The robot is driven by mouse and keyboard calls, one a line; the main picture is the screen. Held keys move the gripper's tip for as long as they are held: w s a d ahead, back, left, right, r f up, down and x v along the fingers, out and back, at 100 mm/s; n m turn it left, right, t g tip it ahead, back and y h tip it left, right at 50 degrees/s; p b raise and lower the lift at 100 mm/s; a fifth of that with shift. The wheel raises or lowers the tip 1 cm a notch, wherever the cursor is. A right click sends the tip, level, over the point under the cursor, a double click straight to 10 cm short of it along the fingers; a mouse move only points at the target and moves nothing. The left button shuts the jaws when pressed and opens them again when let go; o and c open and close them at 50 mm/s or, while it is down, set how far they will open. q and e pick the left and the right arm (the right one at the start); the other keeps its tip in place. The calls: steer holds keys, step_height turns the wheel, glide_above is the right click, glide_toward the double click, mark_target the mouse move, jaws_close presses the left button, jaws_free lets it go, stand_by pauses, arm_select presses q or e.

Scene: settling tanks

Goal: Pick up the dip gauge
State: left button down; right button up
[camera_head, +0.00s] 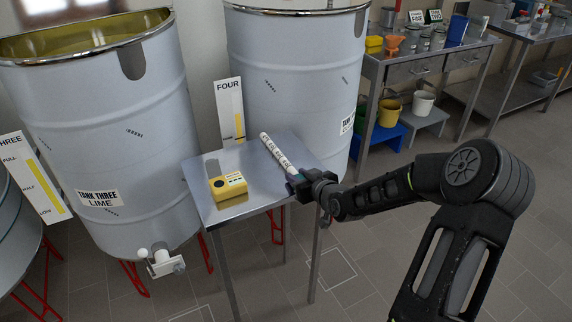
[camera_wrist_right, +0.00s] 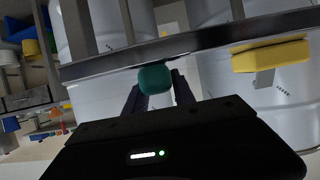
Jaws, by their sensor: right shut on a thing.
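The dip gauge (camera_head: 275,150) is a white stick with dark markings. It lies slanted over the right part of the small steel table (camera_head: 207,187), its far end toward tank four. My right gripper (camera_head: 296,184) is at the table's right edge, shut on the near end of the gauge. In the right wrist view a rounded teal end (camera_wrist_right: 155,79) shows between the fingers of my right gripper (camera_wrist_right: 156,92). Whether the gauge touches the tabletop is hard to tell. My left gripper is not in view.
A yellow device (camera_head: 229,186) sits on the same table, left of the gauge. Tank three (camera_head: 110,130) stands left of the table and another large tank (camera_head: 295,80) behind it. A steel bench (camera_head: 430,62) with jars and buckets is at the back right. Floor at right is clear.

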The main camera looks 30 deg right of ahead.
jaws_close()
step_height(320, 180, up, 10)
steer(key=shift+r+p, duration=0.1)
steer(key=shift+p, duration=0.55)
stand_by(1.1)
